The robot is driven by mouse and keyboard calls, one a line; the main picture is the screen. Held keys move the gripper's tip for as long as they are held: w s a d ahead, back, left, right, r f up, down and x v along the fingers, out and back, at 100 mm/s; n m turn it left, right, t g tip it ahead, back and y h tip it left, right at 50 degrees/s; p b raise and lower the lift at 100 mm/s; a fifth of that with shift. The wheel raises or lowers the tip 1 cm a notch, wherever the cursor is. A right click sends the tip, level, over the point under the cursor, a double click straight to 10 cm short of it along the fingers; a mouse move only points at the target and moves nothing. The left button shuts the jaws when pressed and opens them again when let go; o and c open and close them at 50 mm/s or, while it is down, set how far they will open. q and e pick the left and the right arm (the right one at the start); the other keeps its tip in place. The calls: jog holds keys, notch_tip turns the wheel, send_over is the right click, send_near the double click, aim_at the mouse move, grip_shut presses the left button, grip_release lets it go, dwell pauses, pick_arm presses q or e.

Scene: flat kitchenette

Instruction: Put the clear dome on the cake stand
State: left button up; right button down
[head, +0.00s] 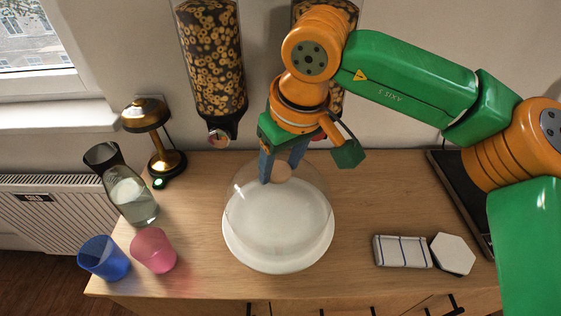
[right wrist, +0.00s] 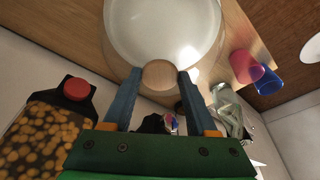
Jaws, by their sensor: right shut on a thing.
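The clear dome (head: 246,199) is upright over the white cake stand (head: 278,264) in the head view. Its round wooden knob (head: 282,173) is between the blue fingers of my right gripper (head: 281,172). In the right wrist view the fingers of my right gripper (right wrist: 158,76) grip the knob (right wrist: 158,75) from both sides, with the white stand (right wrist: 165,30) seen beyond through the dome. The dome's rim looks within the plate's outline or close to it; I cannot tell whether it touches the plate. My left gripper is not in view.
Left on the wooden counter (head: 200,270) are a glass carafe (head: 132,196), a pink cup (head: 153,250), a blue cup (head: 103,258) and a brass lamp (head: 160,140). A cereal dispenser (head: 212,60) hangs behind. A folded cloth (head: 402,251) and white hexagonal coaster (head: 453,253) lie right.

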jog(key=shift+s, duration=0.1)
jog(key=shift+f, duration=0.6)
dwell(0.8)
jog(key=shift+c, duration=0.6)
grip_release()
